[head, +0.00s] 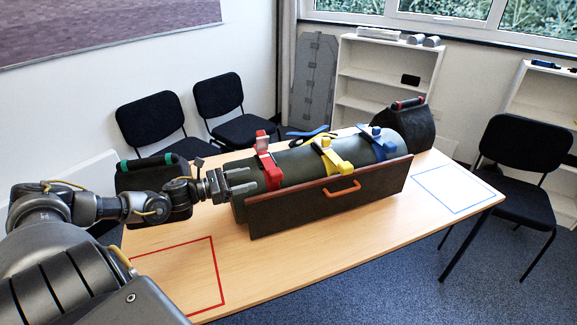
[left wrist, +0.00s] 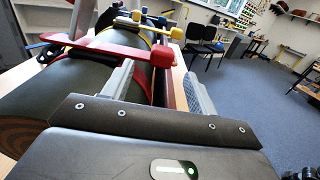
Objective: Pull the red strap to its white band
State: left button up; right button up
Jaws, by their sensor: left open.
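The red strap (head: 270,172) runs over the near-left end of a dark green cylinder (head: 300,166), with a red buckle on top. A small whitish patch shows at the buckle; I cannot tell whether it is the white band. My left gripper (head: 252,181) is open just left of the red strap, its fingers pointing at it. In the left wrist view the red strap (left wrist: 110,50) crosses beyond and between the open fingers (left wrist: 155,88), not visibly gripped. My right gripper is not in view.
A yellow strap (head: 338,163) and a blue strap (head: 382,146) cross the cylinder further right. A dark panel with an orange handle (head: 342,188) stands along its front. Dark bags stand at both ends. The table (head: 340,255) is clear in front.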

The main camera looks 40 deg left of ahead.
aim_at(279, 170)
pick_arm(q)
jog(key=p+x, duration=0.1)
jog(key=x, duration=0.2)
jog(key=p+x, duration=0.1)
jog(key=x, duration=0.6)
jog(key=shift+s+d+r+p, duration=0.1)
jog(key=shift+d+r+p, duration=0.2)
jog(key=shift+p, duration=0.1)
jog(key=shift+w+d+f, duration=0.15)
jog(key=shift+w+d, duration=0.1)
jog(key=shift+w, duration=0.25)
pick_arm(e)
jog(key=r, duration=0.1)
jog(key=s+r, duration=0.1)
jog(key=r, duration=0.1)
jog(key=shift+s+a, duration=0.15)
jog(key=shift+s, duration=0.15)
